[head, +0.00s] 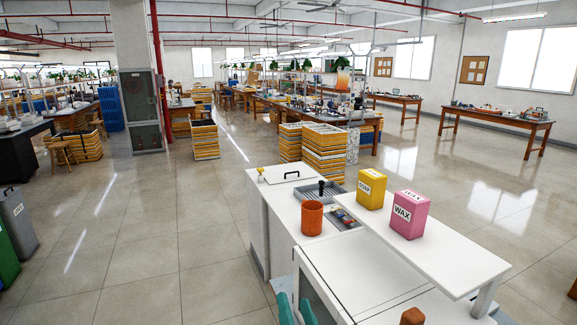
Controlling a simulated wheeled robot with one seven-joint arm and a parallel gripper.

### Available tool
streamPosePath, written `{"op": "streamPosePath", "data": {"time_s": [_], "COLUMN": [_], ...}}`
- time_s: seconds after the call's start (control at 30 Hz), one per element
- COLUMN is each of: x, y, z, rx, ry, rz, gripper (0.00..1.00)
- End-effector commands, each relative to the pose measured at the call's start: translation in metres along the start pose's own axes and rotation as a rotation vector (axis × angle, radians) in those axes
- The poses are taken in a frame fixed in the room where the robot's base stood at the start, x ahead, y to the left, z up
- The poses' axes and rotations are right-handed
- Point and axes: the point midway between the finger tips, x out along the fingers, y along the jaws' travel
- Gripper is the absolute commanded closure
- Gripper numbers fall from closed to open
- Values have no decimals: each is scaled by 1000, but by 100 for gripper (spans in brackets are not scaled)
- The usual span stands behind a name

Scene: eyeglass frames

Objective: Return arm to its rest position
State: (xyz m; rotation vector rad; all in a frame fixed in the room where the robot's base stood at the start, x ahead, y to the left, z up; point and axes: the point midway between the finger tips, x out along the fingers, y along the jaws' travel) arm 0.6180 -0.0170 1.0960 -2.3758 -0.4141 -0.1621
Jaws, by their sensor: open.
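My gripper and arm cannot be made out in the head view. The task names no other object. Two teal shapes (286,309) rise at the bottom edge beside the white cabinet; they are cut off, and I cannot tell what they are.
A white workbench (360,275) stands in front, with a raised shelf (440,245) holding a yellow box (371,190) and a pink WAX box (410,215). An orange cup (312,217) stands near a grey tray (320,190). Bins (17,220) stand at left. Open floor (150,240) lies between.

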Motion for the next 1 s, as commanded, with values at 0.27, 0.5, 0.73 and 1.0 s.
{"op": "streamPosePath", "data": {"time_s": [0.27,0.5,0.73,1.0], "x": [-61,-132,-209,-303], "y": [30,45,48,36], "z": [72,126,165,187], "rx": [16,-45,-160,-356], "ry": [35,17,-44,-156], "rz": [180,327,437,497], "gripper": [50,50,50,50]}}
